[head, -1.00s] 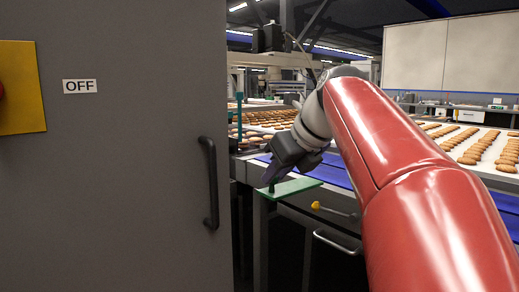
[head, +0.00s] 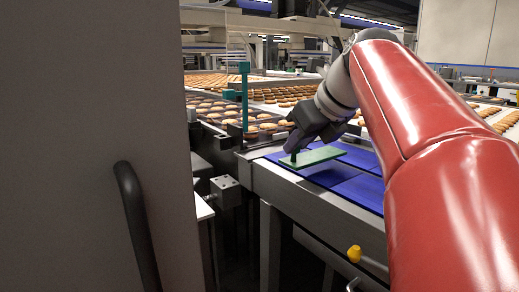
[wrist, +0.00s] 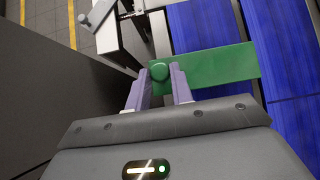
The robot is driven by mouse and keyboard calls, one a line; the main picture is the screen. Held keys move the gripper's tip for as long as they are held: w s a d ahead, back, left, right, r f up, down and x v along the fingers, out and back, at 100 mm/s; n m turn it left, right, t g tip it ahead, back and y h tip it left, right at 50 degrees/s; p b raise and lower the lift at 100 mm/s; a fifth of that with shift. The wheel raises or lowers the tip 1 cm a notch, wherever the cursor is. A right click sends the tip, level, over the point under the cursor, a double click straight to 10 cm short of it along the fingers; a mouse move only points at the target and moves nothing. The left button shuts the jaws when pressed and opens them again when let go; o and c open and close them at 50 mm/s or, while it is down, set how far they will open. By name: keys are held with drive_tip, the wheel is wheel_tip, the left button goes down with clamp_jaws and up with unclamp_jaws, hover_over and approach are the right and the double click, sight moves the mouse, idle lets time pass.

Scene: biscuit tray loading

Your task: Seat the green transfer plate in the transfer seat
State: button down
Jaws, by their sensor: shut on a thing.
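The green transfer plate (head: 318,156) is a flat rectangle with a small upright knob near one end. My gripper (head: 294,155) is shut on that knob and holds the plate near the edge of the blue conveyor surface. In the wrist view the purple fingers (wrist: 170,90) stand on both sides of the round green knob (wrist: 159,70), and the plate (wrist: 215,67) reaches to the right across the blue surface. I cannot tell whether the plate touches the surface below. I cannot make out the transfer seat for certain.
A grey cabinet (head: 90,90) with a dark handle (head: 138,225) fills the left. Blue belt panels (head: 362,188) lie under and beyond the plate. A teal post (head: 245,95) and trays of biscuits (head: 225,108) stand behind. A yellow knob (head: 354,254) is on the front side.

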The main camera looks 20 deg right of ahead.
drive_tip(key=w+a, duration=0.1)
drive_tip(key=w, duration=0.5)
drive_tip(key=w+p, duration=0.1)
drive_tip(key=w, duration=0.4)
drive_tip(key=w+a+p, duration=0.1)
drive_tip(key=w, duration=0.5)
drive_tip(key=shift+w+a, duration=0.3)
drive_tip(key=shift+a, duration=0.05)
drive_tip(key=shift+f+b, duration=0.35)
drive_tip(key=shift+f, duration=1.45)
drive_tip(key=shift+f, duration=0.1)
drive_tip(key=c, duration=1.2)
unclamp_jaws()
drive_tip(key=shift+c, duration=0.2)
drive_tip(key=p+v, duration=0.1)
drive_tip(key=v, duration=1.1)
drive_tip(key=shift+p, duration=0.35)
